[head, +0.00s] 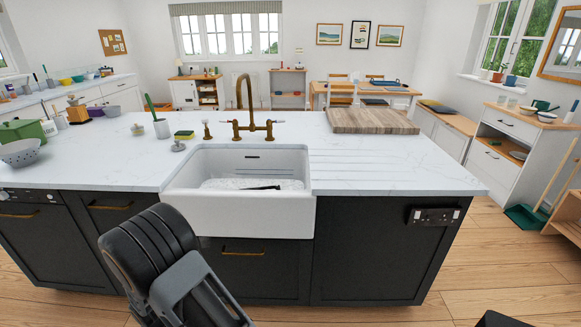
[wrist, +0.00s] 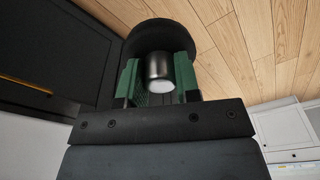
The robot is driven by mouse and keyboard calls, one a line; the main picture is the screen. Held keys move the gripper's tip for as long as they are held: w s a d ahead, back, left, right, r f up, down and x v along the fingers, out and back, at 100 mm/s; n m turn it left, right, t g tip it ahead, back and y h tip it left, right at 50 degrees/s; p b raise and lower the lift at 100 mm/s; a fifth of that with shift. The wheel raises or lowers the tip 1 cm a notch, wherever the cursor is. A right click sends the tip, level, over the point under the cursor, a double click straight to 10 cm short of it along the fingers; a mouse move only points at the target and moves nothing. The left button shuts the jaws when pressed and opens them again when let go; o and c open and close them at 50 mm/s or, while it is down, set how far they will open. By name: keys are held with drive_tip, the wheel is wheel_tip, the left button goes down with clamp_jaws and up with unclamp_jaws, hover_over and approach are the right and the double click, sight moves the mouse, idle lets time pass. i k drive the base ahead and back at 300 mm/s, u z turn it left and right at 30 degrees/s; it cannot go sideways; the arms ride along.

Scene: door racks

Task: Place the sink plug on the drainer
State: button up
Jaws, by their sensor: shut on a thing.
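The sink plug (wrist: 157,33) shows in the wrist view as a round black disc with a metallic knob. My gripper (wrist: 157,68) has its two green-padded fingers shut on the sides of the knob. The disc sits beyond the fingertips, over wooden floor. The drainer (head: 345,165) is in the head view, a grooved part of the white worktop just right of the white sink (head: 240,212). In the head view my arm is low in front of the sink cabinets; the plug and fingers cannot be made out there.
A brass tap (head: 247,105) stands behind the sink. A dark object (head: 265,187) lies in the basin. A wooden board (head: 370,121) lies behind the drainer. A sponge (head: 184,134) and a small grey knobbed item (head: 178,146) are left of the tap. The drainer is clear.

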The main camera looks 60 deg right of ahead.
sight(329, 174)
drive_tip(key=z, duration=1.7)
